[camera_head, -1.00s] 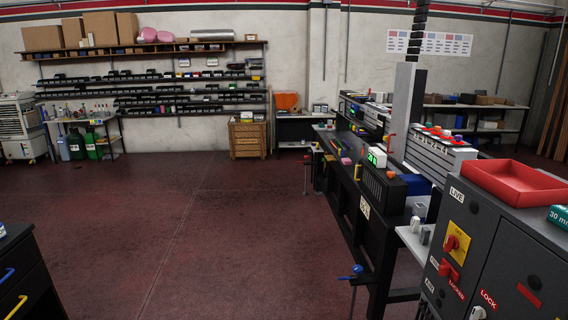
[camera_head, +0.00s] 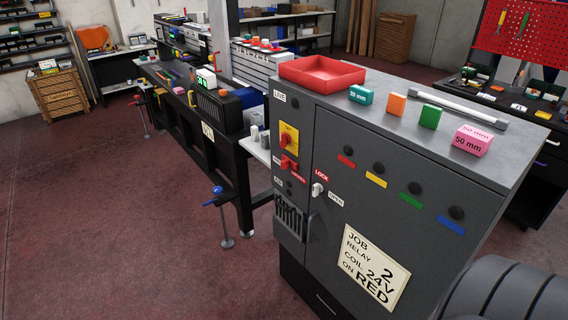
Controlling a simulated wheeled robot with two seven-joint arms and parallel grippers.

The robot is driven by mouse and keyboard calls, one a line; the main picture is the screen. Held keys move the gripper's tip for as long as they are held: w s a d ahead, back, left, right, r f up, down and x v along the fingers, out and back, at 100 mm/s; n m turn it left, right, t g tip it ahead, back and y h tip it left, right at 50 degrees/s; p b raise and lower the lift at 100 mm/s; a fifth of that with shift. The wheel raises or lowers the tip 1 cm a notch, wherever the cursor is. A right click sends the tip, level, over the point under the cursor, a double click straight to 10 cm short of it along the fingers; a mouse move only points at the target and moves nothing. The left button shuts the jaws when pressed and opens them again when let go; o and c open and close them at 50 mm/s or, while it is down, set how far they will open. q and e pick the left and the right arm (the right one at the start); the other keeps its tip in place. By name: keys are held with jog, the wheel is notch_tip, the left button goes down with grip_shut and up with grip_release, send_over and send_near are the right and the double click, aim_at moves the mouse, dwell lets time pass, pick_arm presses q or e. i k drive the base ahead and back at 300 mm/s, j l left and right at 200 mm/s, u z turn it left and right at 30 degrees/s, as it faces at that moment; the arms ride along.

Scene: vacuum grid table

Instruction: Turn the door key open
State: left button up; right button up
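The door key (camera_head: 318,189) is a small pale knob on the front of the dark grey cabinet (camera_head: 336,141). A red LOCK label (camera_head: 322,174) sits above it and a white OPEN label (camera_head: 336,199) to its lower right. I cannot tell its exact turn angle. The cabinet door (camera_head: 420,225) looks closed. Left of the key are a red rotary switch (camera_head: 286,140) on a yellow plate and a red handle (camera_head: 288,163) beside a LOCKED label. Neither gripper is in view. A dark ribbed part at the lower right looks like my own arm.
On the cabinet top are a red tray (camera_head: 322,84), several small coloured boxes and a pale bar (camera_head: 460,113). The door bears a job sign (camera_head: 372,268). A long workbench (camera_head: 190,124) stands behind to the left. The floor at left is clear.

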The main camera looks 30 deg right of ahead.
aim_at(318, 187)
jog(key=z, duration=1.75)
